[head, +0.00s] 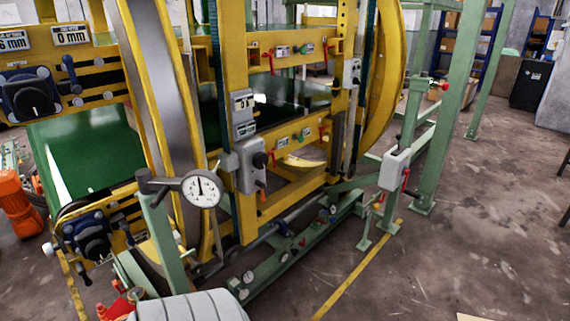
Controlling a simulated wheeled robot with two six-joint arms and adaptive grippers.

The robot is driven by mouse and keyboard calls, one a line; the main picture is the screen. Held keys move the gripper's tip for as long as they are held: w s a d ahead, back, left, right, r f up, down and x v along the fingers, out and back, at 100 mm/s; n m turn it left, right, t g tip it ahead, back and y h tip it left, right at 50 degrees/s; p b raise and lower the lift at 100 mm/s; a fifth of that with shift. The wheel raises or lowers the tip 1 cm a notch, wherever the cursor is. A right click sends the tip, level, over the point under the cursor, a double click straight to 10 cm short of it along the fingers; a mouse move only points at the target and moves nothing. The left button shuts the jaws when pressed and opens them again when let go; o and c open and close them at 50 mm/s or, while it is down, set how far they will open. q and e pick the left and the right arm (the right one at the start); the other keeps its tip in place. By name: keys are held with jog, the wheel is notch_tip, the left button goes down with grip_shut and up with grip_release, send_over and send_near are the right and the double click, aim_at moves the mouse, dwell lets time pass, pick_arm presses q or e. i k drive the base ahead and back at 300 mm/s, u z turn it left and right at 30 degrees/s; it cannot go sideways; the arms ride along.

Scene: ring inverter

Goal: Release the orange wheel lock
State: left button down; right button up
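The large yellow ring machine (238,70) fills the left and middle of the head view. I cannot tell for certain which part is the orange wheel lock. A small orange tip (263,197) hangs under a grey control box (251,165) with black knobs on the machine's front post. A red-orange part (119,306) shows low at the bottom left, partly cut off by the frame edge and beside a grey ribbed cylinder (190,306). Neither of my grippers is in view.
A round dial gauge (201,190) stands on a green post in front of the ring. A green rail (285,254) runs along the machine's base. Green posts (440,130) stand to the right. An orange motor (17,207) is at far left. Open floor (480,240) lies at right.

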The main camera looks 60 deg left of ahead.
aim_at(258, 183)
jog(key=u, duration=0.4)
jog(key=i, duration=0.95)
jog(key=u, duration=1.1)
jog(key=i, duration=0.4)
jog(key=u, duration=0.3)
